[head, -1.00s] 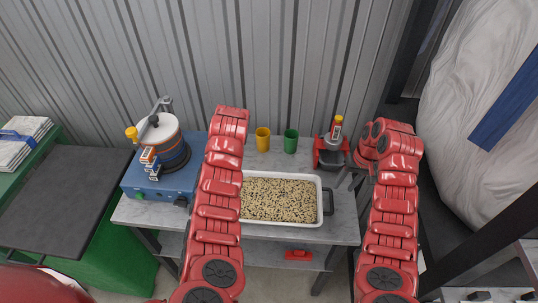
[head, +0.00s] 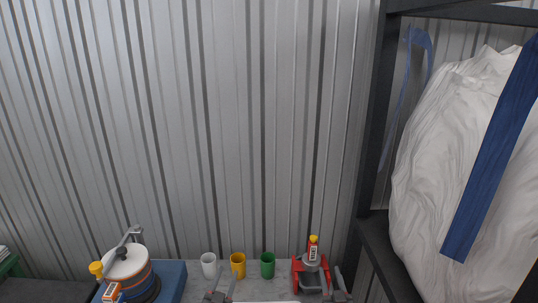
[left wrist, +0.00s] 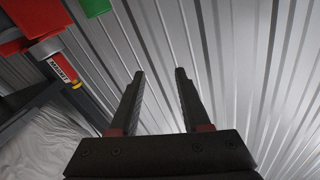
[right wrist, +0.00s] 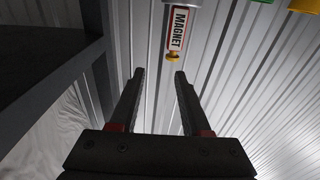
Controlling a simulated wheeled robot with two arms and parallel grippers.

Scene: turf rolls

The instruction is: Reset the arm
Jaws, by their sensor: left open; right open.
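My left gripper (head: 221,287) shows only at the bottom edge of the head view, in front of the white cup and yellow cup. Its two dark fingers are apart and empty in the left wrist view (left wrist: 159,74). My right gripper (head: 339,285) is at the bottom edge too, just right of a red stand (head: 297,272). Its fingers are apart with nothing between them in the right wrist view (right wrist: 159,74). Most of both arms is out of the head view.
A white cup (head: 208,265), a yellow cup (head: 238,264) and a green cup (head: 267,265) stand near the ribbed wall (head: 250,120). A magnet-labelled bottle (head: 313,250) is at the red stand. A white-topped device (head: 126,264) is left. A dark rack (head: 372,120) holds a large white sack (head: 450,150).

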